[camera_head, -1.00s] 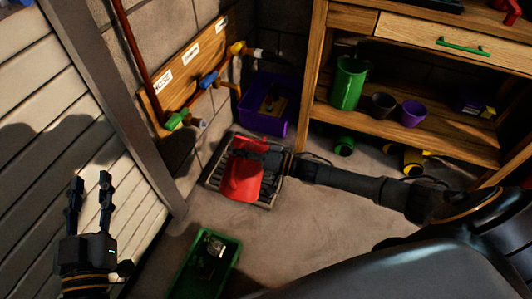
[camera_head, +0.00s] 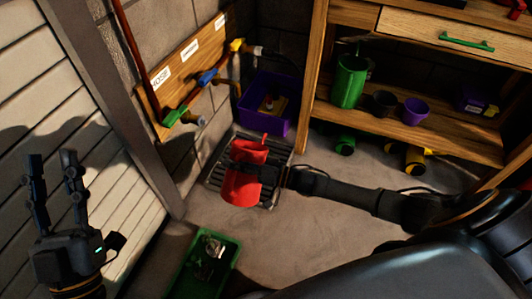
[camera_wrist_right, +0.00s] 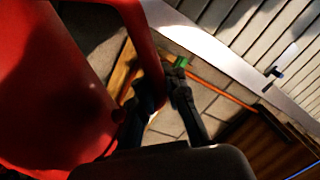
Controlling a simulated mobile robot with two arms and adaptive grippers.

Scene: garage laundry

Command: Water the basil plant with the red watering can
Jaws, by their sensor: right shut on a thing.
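The red watering can (camera_head: 240,188) hangs in my right gripper (camera_head: 262,174), over a floor grate. In the right wrist view the can's body (camera_wrist_right: 45,90) fills the left side, and the right gripper's fingers (camera_wrist_right: 162,95) are closed around its handle (camera_wrist_right: 147,45). Water in or from the can is not visible. My left gripper (camera_head: 52,163) is open and empty in front of the slatted door at the left. I cannot make out a basil plant in either view.
The slotted floor grate (camera_head: 277,170) lies beneath the can. Labelled taps sit on a wooden board (camera_head: 190,66). A purple bin (camera_head: 280,122) stands behind. A green crate (camera_head: 226,262) is in front. A wooden shelf (camera_head: 450,145) holds pots. Floor (camera_head: 330,235) near the right arm is clear.

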